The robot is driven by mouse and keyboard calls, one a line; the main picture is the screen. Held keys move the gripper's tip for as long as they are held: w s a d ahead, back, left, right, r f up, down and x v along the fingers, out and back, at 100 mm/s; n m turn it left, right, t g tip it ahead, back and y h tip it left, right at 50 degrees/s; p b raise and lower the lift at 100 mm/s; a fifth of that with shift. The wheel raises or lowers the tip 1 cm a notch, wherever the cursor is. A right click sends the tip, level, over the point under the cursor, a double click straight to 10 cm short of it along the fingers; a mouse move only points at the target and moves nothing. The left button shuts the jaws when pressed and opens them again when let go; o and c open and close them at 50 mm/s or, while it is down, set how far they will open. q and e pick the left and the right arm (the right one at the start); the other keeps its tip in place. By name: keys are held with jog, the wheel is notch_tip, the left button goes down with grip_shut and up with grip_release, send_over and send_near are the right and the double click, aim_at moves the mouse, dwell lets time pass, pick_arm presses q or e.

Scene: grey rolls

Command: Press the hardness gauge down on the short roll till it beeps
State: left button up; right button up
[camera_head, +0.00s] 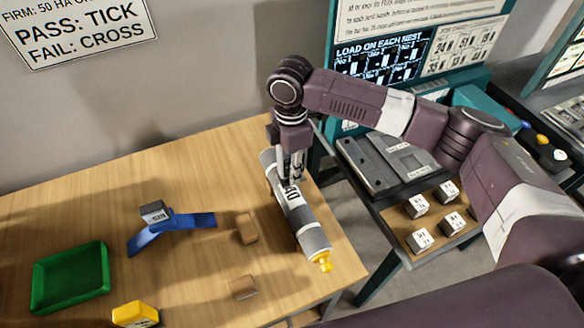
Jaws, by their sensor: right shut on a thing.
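A grey cylinder (313,238) with a white band marked with dark figures and a yellow tip is at the right end of the wooden table. I cannot tell for sure whether it is the roll or the gauge, nor whether it rests on the table. My right gripper (292,178) comes down from above and is shut on it near its far end; the fingers partly hide it. A yellow block with a white label (135,315) is at the front. My left gripper is not in view.
Two small brown blocks (247,228) (243,288) lie left of the cylinder. A green tray (70,277) is at the left. Beyond the table's right edge are a grey fixture (385,165) and a wooden board with several labelled blocks (418,206). The back left tabletop is clear.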

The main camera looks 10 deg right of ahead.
jog(key=shift+w+d+r+p, duration=0.1)
jog(key=shift+d+p, duration=0.05)
jog(key=shift+p, duration=0.5)
jog(key=b, duration=0.2)
send_over(292, 194)
jog(key=f, duration=0.4)
jog(key=shift+w+f, duration=0.2)
jog(key=shift+f, duration=0.2)
jog(key=shift+d+f, duration=0.1)
jog(key=shift+f, duration=0.45)
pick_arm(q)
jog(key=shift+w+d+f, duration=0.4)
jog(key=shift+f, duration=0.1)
pick_arm(e)
jog(key=shift+f, duration=0.1)
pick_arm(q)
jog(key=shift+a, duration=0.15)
pick_arm(e)
jog(key=shift+f, duration=0.6)
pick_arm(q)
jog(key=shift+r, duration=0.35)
pick_arm(e)
jog(key=shift+s+f, duration=0.2)
jog(key=shift+f, duration=0.05)
